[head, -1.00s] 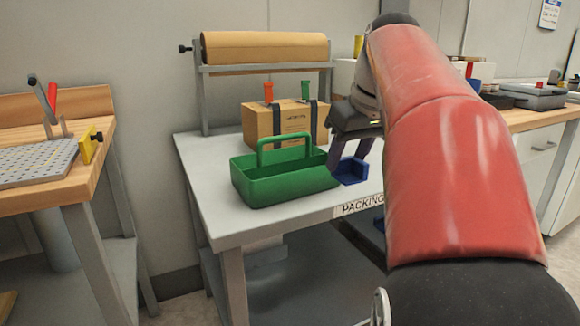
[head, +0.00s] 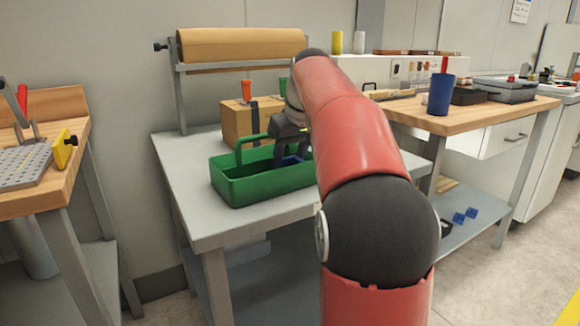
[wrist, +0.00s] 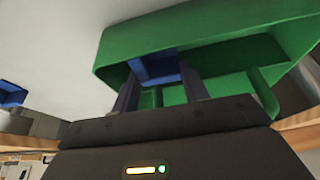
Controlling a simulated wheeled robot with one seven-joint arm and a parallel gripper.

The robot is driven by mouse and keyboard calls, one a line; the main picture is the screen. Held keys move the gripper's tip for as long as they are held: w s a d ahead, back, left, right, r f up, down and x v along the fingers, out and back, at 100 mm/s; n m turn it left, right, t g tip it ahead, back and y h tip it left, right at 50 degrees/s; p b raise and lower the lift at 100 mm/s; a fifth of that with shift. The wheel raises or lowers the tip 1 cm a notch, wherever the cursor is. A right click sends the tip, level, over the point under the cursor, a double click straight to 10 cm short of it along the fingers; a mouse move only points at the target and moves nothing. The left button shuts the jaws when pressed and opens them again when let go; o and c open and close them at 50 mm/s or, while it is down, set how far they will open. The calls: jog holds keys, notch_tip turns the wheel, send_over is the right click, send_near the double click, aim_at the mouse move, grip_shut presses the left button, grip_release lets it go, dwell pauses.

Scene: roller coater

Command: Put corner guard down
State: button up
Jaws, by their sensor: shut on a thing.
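The blue corner guard (wrist: 155,67) is held between the fingers of my gripper (wrist: 160,84) in the wrist view. In the head view my gripper (head: 291,150) is at the right part of the green tote (head: 262,188), and a little blue of the guard shows under it. The guard is over or inside the tote's opening; I cannot tell whether it touches the tote's floor. The tote, with its arched handle, stands on the grey packing table (head: 205,225). My arm hides the tote's right end.
A cardboard box (head: 238,122) with an orange-topped clamp stands behind the tote, below a brown paper roll (head: 240,45). Blue pieces (head: 465,215) lie on a lower shelf at right. A blue cup (head: 440,95) stands on the wooden bench.

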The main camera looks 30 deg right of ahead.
jog(key=shift+f, duration=1.05)
jog(key=shift+f, duration=0.15)
jog(key=o, duration=1)
jog(key=p+v, duration=0.3)
jog(key=v, duration=0.9)
jog(key=s+a+f, duration=0.8)
jog(key=s+a, duration=0.2)
jog(key=a, duration=0.2)
jog(key=shift+t, duration=0.6)
jog(key=s+a+f, duration=0.1)
jog(key=s+f, duration=0.3)
jog(key=f, duration=0.1)
jog(key=s+a+f, duration=0.2)
jog(key=s+f, duration=0.2)
jog(key=f, duration=0.1)
jog(key=s+a+f, duration=0.2)
jog(key=s+f, duration=0.2)
jog(key=f, duration=0.2)
jog(key=shift+s+a+f+b, duration=0.1)
jog(key=shift+s+a+b, duration=0.05)
jog(key=shift+b, duration=0.15)
